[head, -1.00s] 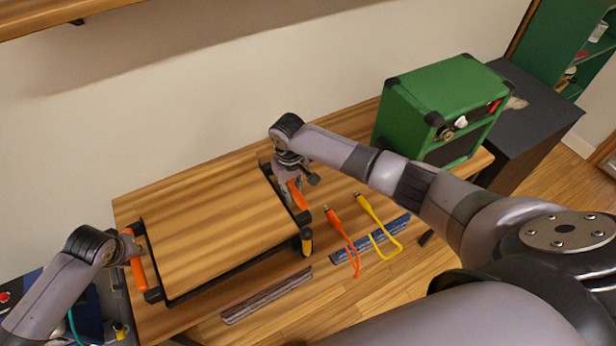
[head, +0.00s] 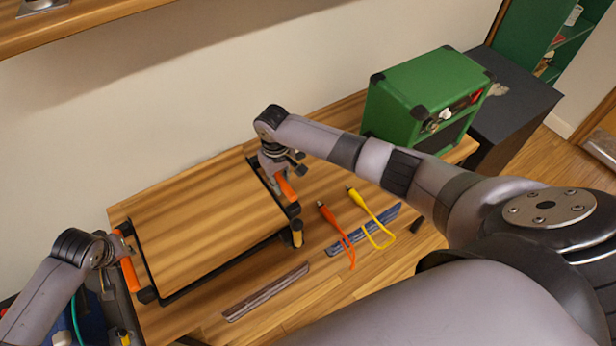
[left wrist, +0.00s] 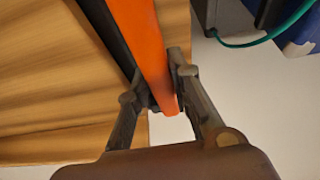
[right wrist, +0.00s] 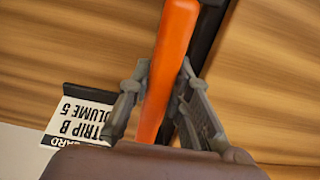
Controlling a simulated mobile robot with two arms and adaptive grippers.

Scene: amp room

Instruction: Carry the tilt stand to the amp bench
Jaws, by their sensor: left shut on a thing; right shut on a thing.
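The tilt stand (head: 205,215) is a wood-topped board with a black frame and an orange handle at each side. It is over the amp bench (head: 190,318), a wooden top along the wall; I cannot tell whether it touches the bench. My left gripper (head: 125,262) is shut on the left orange handle (head: 131,275), which also shows between its fingers in the left wrist view (left wrist: 145,40). My right gripper (head: 279,177) is shut on the right orange handle (head: 287,188), also seen in the right wrist view (right wrist: 170,60). The frame's underside is hidden.
A green amp (head: 425,95) stands at the bench's right end. A printed card (right wrist: 80,118) shows in the right wrist view.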

